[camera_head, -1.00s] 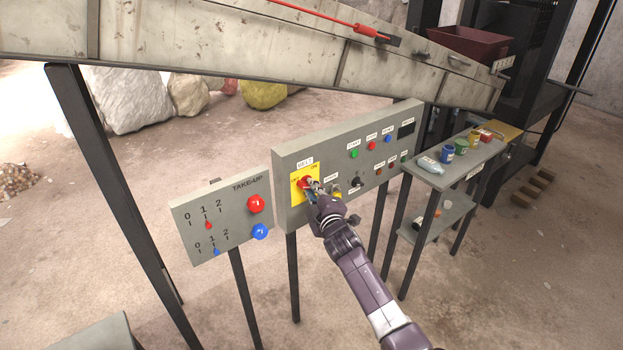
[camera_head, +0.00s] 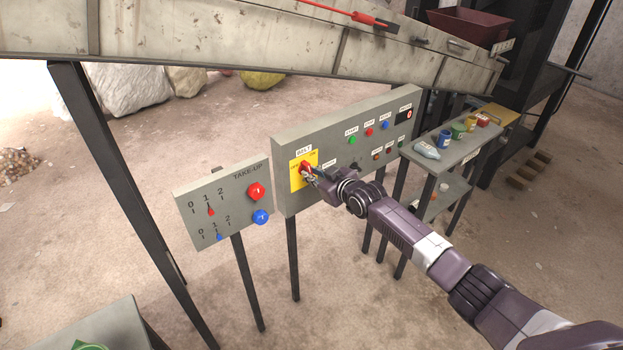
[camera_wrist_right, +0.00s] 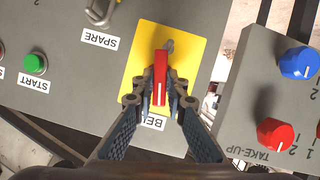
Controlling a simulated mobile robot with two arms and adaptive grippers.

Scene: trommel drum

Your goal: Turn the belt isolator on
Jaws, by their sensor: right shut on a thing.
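The belt isolator is a red handle (camera_wrist_right: 160,78) on a yellow plate (camera_head: 296,181) with a BELT label, at the left end of the grey control panel (camera_head: 345,118). In the right wrist view the picture is upside down and the handle lies lengthwise between my fingers. My right gripper (camera_wrist_right: 160,98) is shut on the handle, one finger on each side. In the head view my right gripper (camera_head: 308,173) hides part of the handle and plate. My left gripper is not in view.
A TAKE-UP panel (camera_head: 185,199) with red and blue knobs stands just left. The control panel also has a green START button (camera_head: 352,139). A shelf stand (camera_head: 462,150) with bottle and cans is at the right. A sloped conveyor frame (camera_head: 250,40) runs above.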

